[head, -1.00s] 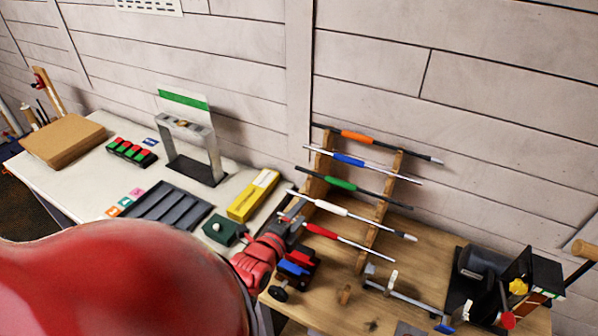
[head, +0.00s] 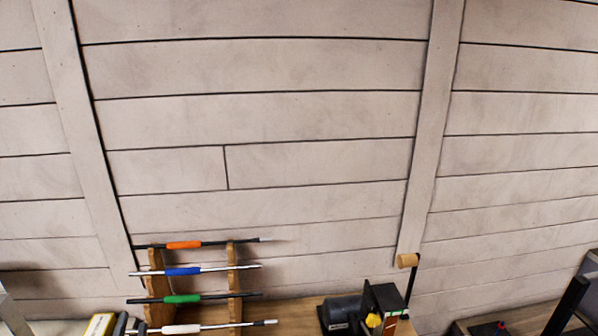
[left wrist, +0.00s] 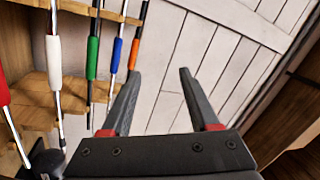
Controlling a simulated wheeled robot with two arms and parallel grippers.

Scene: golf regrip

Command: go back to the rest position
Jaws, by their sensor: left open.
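My left gripper (head: 131,325) shows at the bottom left of the head view, with its two dark fingers in front of the rack's lower left. In the left wrist view the left gripper (left wrist: 158,76) is open, with nothing between its fingers. The wooden rack (head: 233,282) holds shafts with orange (head: 184,245), blue (head: 183,271), green (head: 181,299) and white (head: 181,329) grips. A red grip (left wrist: 4,88) shows at the left edge of the left wrist view. My right gripper is not in view.
A dark machine (head: 343,312) with a yellow knob (head: 373,321) stands right of the rack. A yellow box (head: 101,325) is at the bottom left. The plank wall (head: 320,120) fills the upper head view and is bare.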

